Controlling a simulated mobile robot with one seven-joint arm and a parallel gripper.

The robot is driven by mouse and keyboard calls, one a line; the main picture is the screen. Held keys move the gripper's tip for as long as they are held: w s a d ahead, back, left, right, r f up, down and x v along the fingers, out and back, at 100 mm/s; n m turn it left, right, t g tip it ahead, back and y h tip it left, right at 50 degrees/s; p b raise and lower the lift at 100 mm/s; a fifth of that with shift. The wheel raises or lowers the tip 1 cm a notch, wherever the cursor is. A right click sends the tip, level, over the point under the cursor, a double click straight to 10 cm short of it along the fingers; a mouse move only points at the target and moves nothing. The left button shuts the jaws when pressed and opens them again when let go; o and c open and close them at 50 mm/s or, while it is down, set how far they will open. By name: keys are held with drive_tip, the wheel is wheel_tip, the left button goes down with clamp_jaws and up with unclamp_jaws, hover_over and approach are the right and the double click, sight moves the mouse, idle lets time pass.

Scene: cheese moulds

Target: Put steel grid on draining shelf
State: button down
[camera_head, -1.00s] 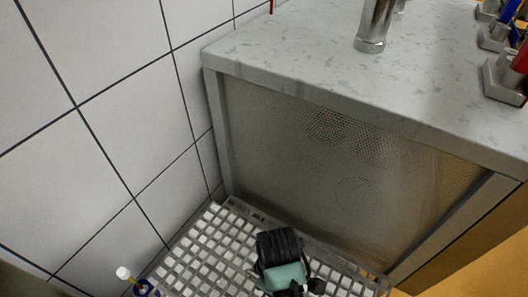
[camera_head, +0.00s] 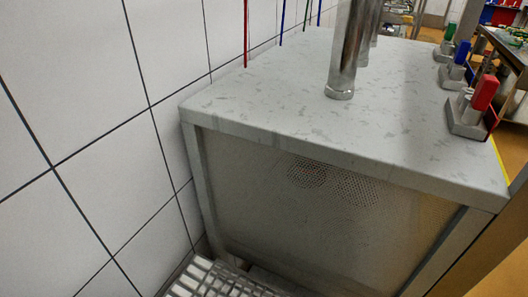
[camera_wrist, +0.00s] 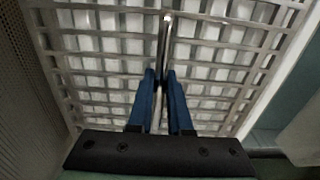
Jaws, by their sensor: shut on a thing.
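My gripper (camera_wrist: 160,78) shows in the wrist view with its two blue fingers close together. It is shut on a thin metal thing, the steel grid (camera_wrist: 164,45), seen almost edge-on as a narrow upright strip with a bright tip. Its face is not visible. Behind it is the draining shelf (camera_wrist: 92,56), a grey lattice with white showing through its openings. I cannot tell whether the steel grid touches the shelf. In the head view only a corner of the shelf (camera_head: 212,281) shows at the bottom; my gripper is outside that view.
A grey cabinet with a stone-like top (camera_head: 270,105) and perforated front stands beyond the shelf. A metal pipe (camera_head: 345,60) and coloured valve handles (camera_head: 484,92) are on it. A white tiled wall (camera_head: 90,130) bounds the left. A perforated panel (camera_wrist: 22,85) is close at left in the wrist view.

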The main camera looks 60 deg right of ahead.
drive_tip(key=c, duration=0.8)
unclamp_jaws()
drive_tip(key=shift+c, duration=0.2)
wheel_tip(320, 180, up, 12)
